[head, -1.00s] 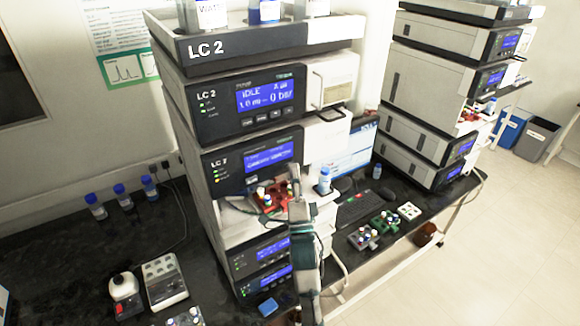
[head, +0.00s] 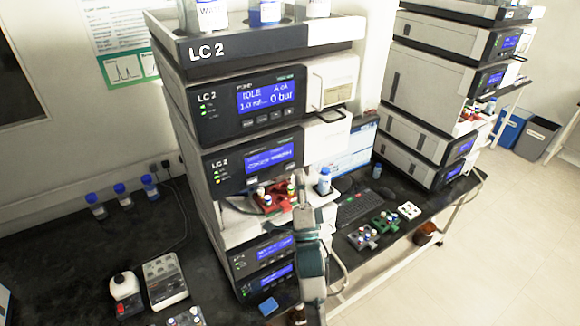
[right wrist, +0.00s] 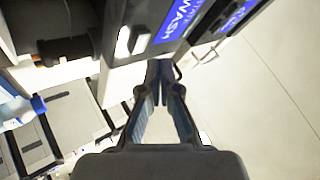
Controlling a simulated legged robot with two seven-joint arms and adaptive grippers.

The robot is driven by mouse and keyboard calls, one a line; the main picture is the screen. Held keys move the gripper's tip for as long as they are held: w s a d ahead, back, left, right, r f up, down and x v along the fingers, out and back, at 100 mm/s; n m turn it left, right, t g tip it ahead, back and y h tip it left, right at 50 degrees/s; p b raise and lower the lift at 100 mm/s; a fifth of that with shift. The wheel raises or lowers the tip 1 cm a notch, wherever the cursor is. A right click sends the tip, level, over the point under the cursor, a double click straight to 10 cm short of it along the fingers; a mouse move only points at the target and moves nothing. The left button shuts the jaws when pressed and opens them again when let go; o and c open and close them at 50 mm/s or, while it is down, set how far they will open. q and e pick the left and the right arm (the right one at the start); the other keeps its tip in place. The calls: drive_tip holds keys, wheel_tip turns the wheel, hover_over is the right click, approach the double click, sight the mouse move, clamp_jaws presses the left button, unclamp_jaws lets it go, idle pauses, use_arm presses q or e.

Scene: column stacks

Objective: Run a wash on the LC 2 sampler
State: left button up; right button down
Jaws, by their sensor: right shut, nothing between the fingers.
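The LC 2 sampler (head: 222,166) is the second module of the near stack in the head view, with a lit blue screen (head: 269,158) whose small text is hard to read. The screen also shows in the right wrist view (right wrist: 180,18), reading "WASH". My right gripper (head: 296,180) is in front of the sampler's lower right part, fingers pointing up. In the right wrist view its fingers (right wrist: 160,70) are shut and empty, close to the front panel's edge. I cannot tell whether they touch it. My left gripper is not in view.
The pump module (head: 266,97) above reads IDLE. A red vial rack (head: 277,198) sits in the open bay below the sampler, and a blue-capped bottle (head: 324,183) stands beside it. A second stack (head: 425,90) is at the right. Blue-capped bottles (head: 121,193) stand at the left.

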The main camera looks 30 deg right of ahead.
drive_tip(key=shift+s+d+p, duration=0.2)
drive_tip(key=shift+s+p, duration=0.15)
drive_tip(key=shift+s, duration=1.85)
drive_tip(key=shift+h, duration=0.3)
